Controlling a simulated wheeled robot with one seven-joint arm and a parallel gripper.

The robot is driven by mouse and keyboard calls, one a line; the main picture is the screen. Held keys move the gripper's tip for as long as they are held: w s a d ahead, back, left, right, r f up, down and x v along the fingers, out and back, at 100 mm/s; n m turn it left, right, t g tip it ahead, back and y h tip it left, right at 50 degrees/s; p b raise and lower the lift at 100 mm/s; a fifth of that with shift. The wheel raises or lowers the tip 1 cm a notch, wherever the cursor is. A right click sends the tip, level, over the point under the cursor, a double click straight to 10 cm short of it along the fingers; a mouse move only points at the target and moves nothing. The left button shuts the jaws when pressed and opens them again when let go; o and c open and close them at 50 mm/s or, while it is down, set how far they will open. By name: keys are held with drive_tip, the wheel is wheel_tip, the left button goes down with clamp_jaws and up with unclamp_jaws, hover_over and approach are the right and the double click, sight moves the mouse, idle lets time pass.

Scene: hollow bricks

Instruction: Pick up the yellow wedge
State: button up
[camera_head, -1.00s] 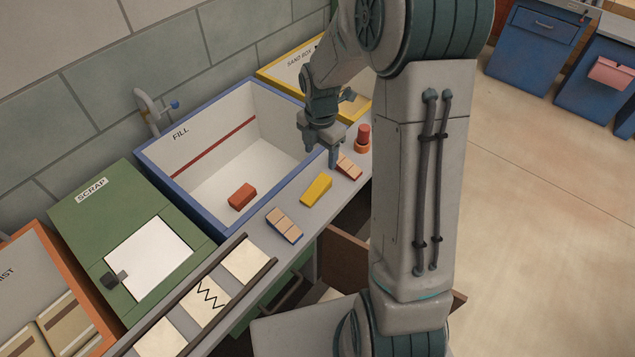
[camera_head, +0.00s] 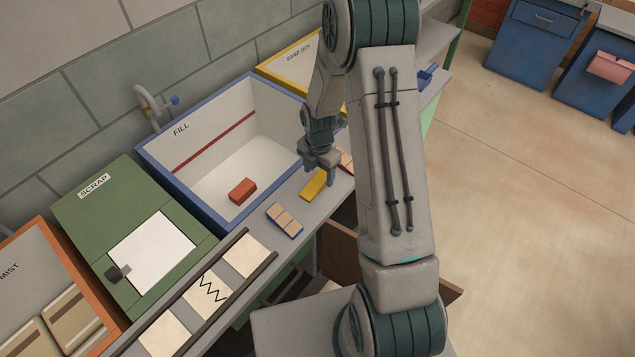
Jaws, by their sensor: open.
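The yellow wedge (camera_head: 314,185) lies on the grey bench ledge in front of the blue-rimmed FILL basin. My gripper (camera_head: 319,177) points down at the wedge's far right end, with its fingers apart. One finger shows to the right of the wedge; the other is hard to make out. I cannot tell whether the fingers touch the wedge or hang just above it. The wedge does not look lifted.
A tan segmented block (camera_head: 285,220) lies on the ledge left of the wedge, and a similar one (camera_head: 346,161) lies behind my gripper. A red brick (camera_head: 242,191) sits in the FILL basin (camera_head: 181,198). A green SCRAP bin (camera_head: 82,215) stands to the left.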

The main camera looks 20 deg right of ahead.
sight(318, 180)
drive_tip(key=shift+w+f+p, duration=0.15)
drive_tip(key=shift+f+p, duration=0.45)
drive_tip(key=shift+f, duration=1.45)
drive_tip(key=c, duration=1.2)
drive_tip(key=shift+r, duration=0.15)
